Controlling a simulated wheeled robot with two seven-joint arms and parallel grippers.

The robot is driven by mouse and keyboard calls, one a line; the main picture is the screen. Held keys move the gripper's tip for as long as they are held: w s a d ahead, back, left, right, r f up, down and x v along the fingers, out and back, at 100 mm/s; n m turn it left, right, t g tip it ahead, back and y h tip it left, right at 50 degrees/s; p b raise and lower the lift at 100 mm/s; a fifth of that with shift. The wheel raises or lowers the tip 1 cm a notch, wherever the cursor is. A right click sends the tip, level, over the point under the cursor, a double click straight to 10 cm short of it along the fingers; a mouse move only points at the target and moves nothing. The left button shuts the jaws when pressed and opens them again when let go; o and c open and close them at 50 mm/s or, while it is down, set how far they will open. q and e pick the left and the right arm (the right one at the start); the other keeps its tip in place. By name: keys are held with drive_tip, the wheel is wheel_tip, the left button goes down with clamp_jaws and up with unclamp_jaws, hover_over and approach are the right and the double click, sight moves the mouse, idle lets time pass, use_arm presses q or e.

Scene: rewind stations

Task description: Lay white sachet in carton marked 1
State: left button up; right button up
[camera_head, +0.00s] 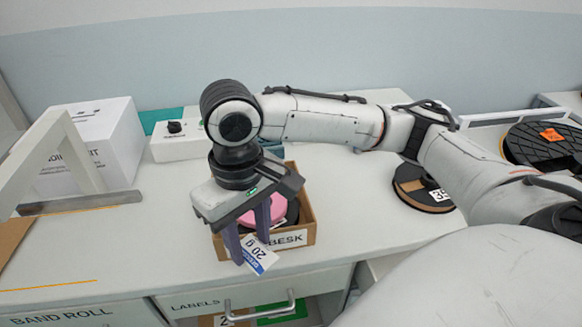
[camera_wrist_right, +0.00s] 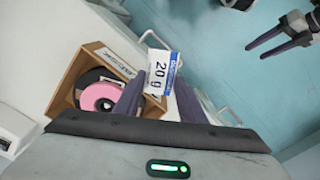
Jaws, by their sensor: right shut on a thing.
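The white sachet (camera_head: 258,255), printed "20 g" with a blue band, is gripped in my right gripper (camera_head: 248,238). It hangs tilted at the fingertips, in front of the wooden box at the counter's front edge. The right wrist view also shows the sachet (camera_wrist_right: 160,72) between the two fingers. My left gripper (camera_wrist_right: 256,50) shows at the upper right of that view, its fingers apart and empty. No carton marked 1 can be made out. In the open drawer below, a brown carton (camera_head: 240,322) with a partly hidden label, seemingly "2", shows at the bottom edge.
The wooden box (camera_head: 298,240), its label ending "BESK", holds a pink reel (camera_wrist_right: 100,97) and dark reels. A dark reel (camera_head: 415,190) lies right. The counter between is clear.

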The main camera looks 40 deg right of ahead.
sight(251, 235)
use_arm(q)
drive_tip(key=o, duration=1)
drive_tip(key=shift+w+d+r+p, duration=0.25)
drive_tip(key=shift+r+p, duration=0.1)
drive_tip(key=shift+r, duration=0.05)
use_arm(e)
drive_tip(key=n, duration=0.1)
drive_tip(key=w+d+r+n, duration=0.1)
drive_tip(key=n, duration=0.1)
drive_tip(key=w+d+n, duration=0.1)
drive_tip(key=shift+w+r+n, duration=0.25)
drive_tip(key=shift+r+n, duration=0.05)
drive_tip(key=w+d+r+n+p, duration=0.2)
drive_tip(key=w+d+n, duration=0.2)
drive_tip(key=n, duration=0.8)
drive_tip(key=w+d+r+n+p, duration=0.15)
drive_tip(key=w+d+n, duration=0.25)
drive_tip(key=n, duration=0.8)
use_arm(q)
wheel_tip(251, 235, up, 3)
drive_tip(key=shift+r, duration=0.15)
use_arm(e)
drive_tip(key=shift+n, duration=0.3)
wheel_tip(251, 235, down, 8)
drive_tip(key=shift+w+d+f, duration=0.1)
drive_tip(key=shift+d+f, duration=0.05)
drive_tip(key=shift+f, duration=0.05)
